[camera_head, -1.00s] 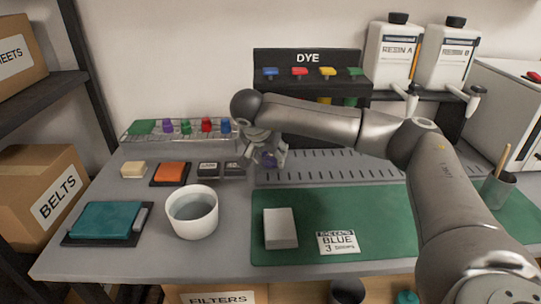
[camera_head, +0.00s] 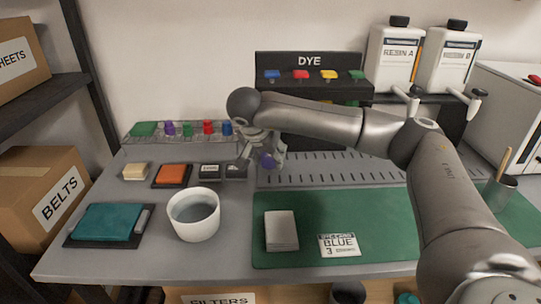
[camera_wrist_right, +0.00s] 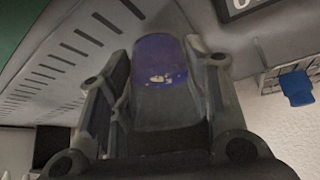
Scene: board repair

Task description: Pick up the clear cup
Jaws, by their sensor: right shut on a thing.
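My right gripper (camera_head: 264,160) hangs over the back of the bench, just above the grey slotted strip's left end. It is shut on a small violet-blue cup (camera_head: 267,162). In the right wrist view the cup (camera_wrist_right: 160,62) sits between the two fingers (camera_wrist_right: 160,95), looks dark and translucent, and has a small pale patch on it. It looks tinted rather than colourless. Its lower part is hard to tell from the gripper. I see no separate clear cup. My left gripper is out of view.
A rack (camera_head: 187,138) with several coloured pieces stands at the back left. A white bucket (camera_head: 194,226) stands front left of the green mat (camera_head: 375,215). The mat holds a grey block (camera_head: 281,230) and a BLUE card (camera_head: 340,245). The DYE stand (camera_head: 310,62) is behind the gripper.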

